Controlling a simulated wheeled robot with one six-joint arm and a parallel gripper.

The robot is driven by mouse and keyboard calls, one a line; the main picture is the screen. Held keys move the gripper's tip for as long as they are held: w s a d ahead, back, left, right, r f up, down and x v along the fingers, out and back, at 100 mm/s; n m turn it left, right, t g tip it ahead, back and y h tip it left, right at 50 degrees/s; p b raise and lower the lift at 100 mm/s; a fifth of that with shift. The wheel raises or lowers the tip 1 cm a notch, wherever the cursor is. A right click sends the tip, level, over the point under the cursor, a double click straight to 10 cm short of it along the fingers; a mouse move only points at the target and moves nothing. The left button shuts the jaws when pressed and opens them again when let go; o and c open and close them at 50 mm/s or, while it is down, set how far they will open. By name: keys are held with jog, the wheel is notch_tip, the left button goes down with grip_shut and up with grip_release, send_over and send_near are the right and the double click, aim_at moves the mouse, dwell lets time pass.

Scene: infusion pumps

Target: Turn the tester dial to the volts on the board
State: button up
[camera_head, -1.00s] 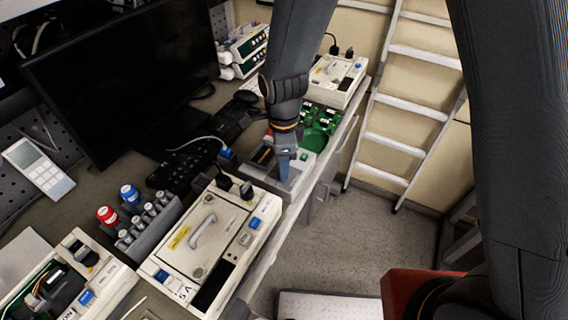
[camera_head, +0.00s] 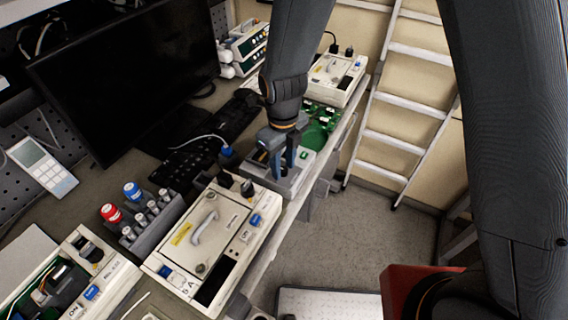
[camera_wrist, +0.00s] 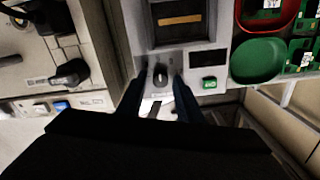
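The tester (camera_head: 294,182) is a light grey box on the bench; it also shows in the wrist view (camera_wrist: 197,72), with a dark slot holding an orange-brown strip, a small dark display (camera_wrist: 207,57) and a green button (camera_wrist: 209,83). Its black dial (camera_wrist: 160,73) is on the near left of its face. My gripper (camera_wrist: 161,80) is open, pointing down at the tester, with one finger on each side of the dial. Contact with the dial cannot be told. The dial's markings and any volts value are too small to read. In the head view my gripper (camera_head: 284,160) hides the dial.
Green circuit boards (camera_head: 322,117) and a green round tray (camera_head: 314,138) lie beyond the tester; a red tray (camera_wrist: 268,14) shows in the wrist view. A cream pump (camera_head: 222,232) stands close on the near side. A keyboard (camera_head: 190,160) and monitor (camera_head: 125,75) are behind.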

jog(key=shift+r, duration=3.45)
jog(key=shift+d, duration=0.1)
jog(key=shift+c, duration=0.2)
